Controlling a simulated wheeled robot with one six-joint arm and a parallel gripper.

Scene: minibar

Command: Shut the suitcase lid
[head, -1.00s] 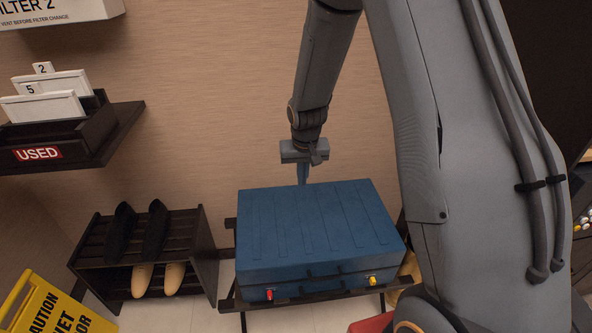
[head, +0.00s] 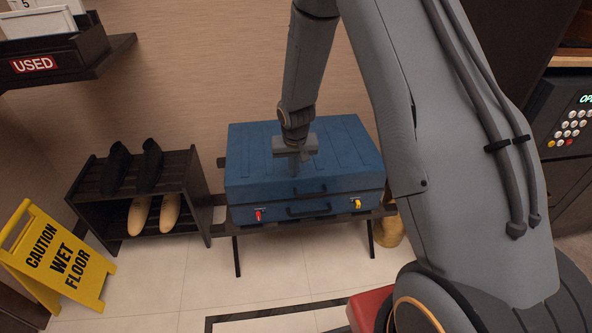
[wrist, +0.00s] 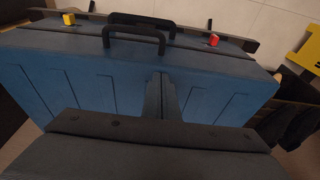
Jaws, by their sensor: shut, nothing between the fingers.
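The blue suitcase (head: 345,150) lies flat on a dark folding rack. Its lid is down over the base, with a thin seam along the front. A red latch (head: 259,216) and a yellow latch (head: 357,204) show on the front, with dark handles between them. My gripper (head: 293,170) points down at the lid top, left of its middle. The fingers are shut and empty, at or close above the lid; I cannot tell if they touch. In the wrist view the suitcase (wrist: 70,85) fills most of the picture, and my fingers (wrist: 161,97) reach over the lid towards the handles.
A dark shoe rack (head: 185,195) with several shoes stands left of the suitcase. A yellow wet-floor sign (head: 58,258) stands at the lower left. A dark shelf (head: 70,60) hangs at the upper left. A safe keypad (head: 572,125) is at the right.

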